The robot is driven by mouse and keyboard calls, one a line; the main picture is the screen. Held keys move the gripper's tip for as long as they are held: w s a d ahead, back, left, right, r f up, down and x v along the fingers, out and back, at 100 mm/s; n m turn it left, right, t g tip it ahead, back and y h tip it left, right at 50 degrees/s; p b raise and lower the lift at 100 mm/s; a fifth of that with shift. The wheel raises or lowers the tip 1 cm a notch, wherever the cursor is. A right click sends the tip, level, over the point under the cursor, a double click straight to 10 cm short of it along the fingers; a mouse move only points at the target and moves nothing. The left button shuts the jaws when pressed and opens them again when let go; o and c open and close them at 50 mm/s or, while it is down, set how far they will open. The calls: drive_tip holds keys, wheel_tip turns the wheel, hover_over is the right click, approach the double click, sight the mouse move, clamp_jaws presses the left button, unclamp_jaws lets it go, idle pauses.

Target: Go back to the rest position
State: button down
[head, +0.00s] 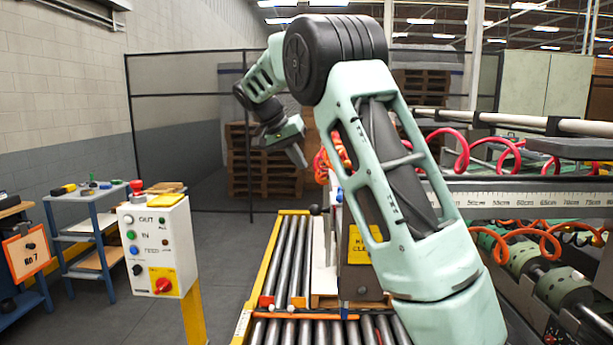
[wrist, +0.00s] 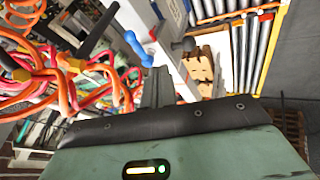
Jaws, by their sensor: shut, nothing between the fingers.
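My gripper (head: 298,156) hangs in the air at the centre of the head view, above and behind the roller conveyor (head: 291,262). My green arm reaches up from the lower right and bends down to it. In the wrist view my gripper (wrist: 157,85) shows as dark fingers close together, shut with nothing between them. Nothing touches the fingers in either view.
A control box (head: 157,245) on a yellow post stands left of the conveyor. A blue trolley (head: 88,225) is farther left. A mesh fence (head: 190,130) and wooden pallets (head: 262,175) are behind. Red coiled hoses (head: 465,150) and a machine are at right.

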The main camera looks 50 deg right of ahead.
drive_tip(key=shift+a+r, duration=0.25)
drive_tip(key=shift+r, duration=0.2)
drive_tip(key=s+a+f+n+t+y+b, duration=0.1)
drive_tip(key=s+a+f+n+y, duration=0.25)
drive_tip(key=a, duration=0.75)
drive_tip(key=s+a+f+n+t, duration=0.15)
drive_tip(key=a+f+n, duration=0.35)
drive_tip(key=a, duration=0.6)
drive_tip(key=s+a+f+n+y+b, duration=0.1)
drive_tip(key=s+a+f+n+y, duration=0.3)
drive_tip(key=a, duration=0.6)
drive_tip(key=s+a+f+n, duration=0.4)
drive_tip(key=s+a+f, duration=0.1)
drive_tip(key=s, duration=0.6)
drive_tip(key=s+a+f+n+b, duration=0.1)
drive_tip(key=s+a+f+n, duration=0.3)
drive_tip(key=s, duration=0.7)
drive_tip(key=a+f, duration=0.1)
drive_tip(key=a, duration=0.1)
drive_tip(key=shift+s+a+f, duration=0.2)
drive_tip(key=shift+a+f, duration=0.2)
drive_tip(key=shift+h, duration=0.25)
